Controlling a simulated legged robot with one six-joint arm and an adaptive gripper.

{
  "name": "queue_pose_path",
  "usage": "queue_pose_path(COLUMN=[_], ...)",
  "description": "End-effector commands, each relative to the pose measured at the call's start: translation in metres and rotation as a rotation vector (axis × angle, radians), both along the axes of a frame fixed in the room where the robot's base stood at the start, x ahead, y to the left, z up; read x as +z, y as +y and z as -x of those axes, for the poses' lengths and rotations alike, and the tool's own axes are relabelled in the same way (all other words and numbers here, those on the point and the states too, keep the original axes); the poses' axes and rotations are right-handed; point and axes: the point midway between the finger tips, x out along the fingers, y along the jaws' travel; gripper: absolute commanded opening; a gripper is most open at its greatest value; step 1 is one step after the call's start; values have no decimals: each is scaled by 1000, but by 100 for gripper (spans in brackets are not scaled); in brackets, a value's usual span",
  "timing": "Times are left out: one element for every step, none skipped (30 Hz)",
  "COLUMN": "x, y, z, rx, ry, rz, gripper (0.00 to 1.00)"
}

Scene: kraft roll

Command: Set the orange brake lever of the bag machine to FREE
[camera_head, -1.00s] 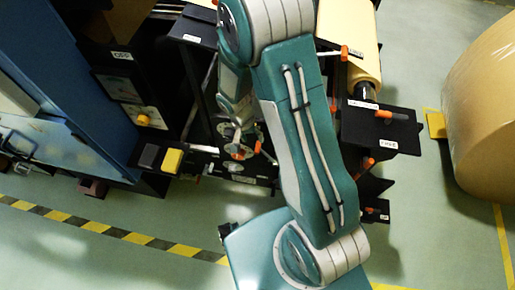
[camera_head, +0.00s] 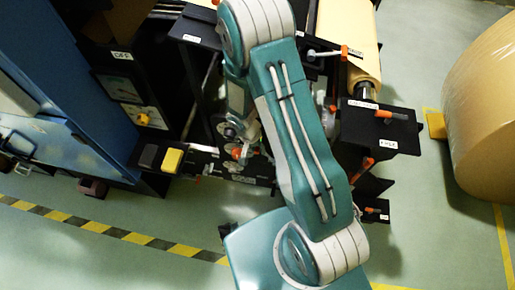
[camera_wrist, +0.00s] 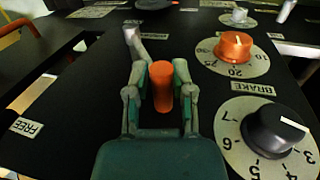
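The orange brake lever shows in the wrist view as an upright orange grip (camera_wrist: 161,86) on a grey metal arm (camera_wrist: 136,42) over a black panel. My gripper (camera_wrist: 160,72) has one finger on each side of the grip and appears shut on it. The FREE label (camera_wrist: 27,127) is on the panel to the left of the grip. The BRAKE label (camera_wrist: 252,88) is to the right. In the head view, my gripper (camera_head: 236,140) is at the machine's front panel, partly hidden by my arm.
An orange knob (camera_wrist: 234,47) and a black knob (camera_wrist: 277,128), each on a numbered dial, stand right of the lever. A large kraft roll (camera_head: 485,115) is at the right in the head view. Yellow-black tape (camera_head: 115,232) marks open floor in front.

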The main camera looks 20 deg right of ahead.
Motion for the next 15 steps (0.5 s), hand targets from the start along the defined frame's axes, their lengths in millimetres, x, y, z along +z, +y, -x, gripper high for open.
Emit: queue_pose_path(x=[0,-1,-1,-1,0,1,2,4,7,8,8,8,8,8,8], y=[1,1,1,1,0,-2,-4,-6,-10,-12,-13,-13,-13,-13,-13], z=[-2,-2,-2,-3,-2,-2,-1,0,2,3,4,4,4,4,3], rx=[3,3,3,3,3,3,2,2,1,2,3,4,4,4,4], ry=[-4,-5,-5,-5,-6,-6,-7,-7,-8,-8,-7,-7,-7,-7,-7], rz=[-2,-3,-3,-3,-3,-3,-3,-3,-4,-4,-4,-4,-4,-4,-4], gripper=[0,0,0,0,0,0,0,0,0,0,0,0,0,0,0])
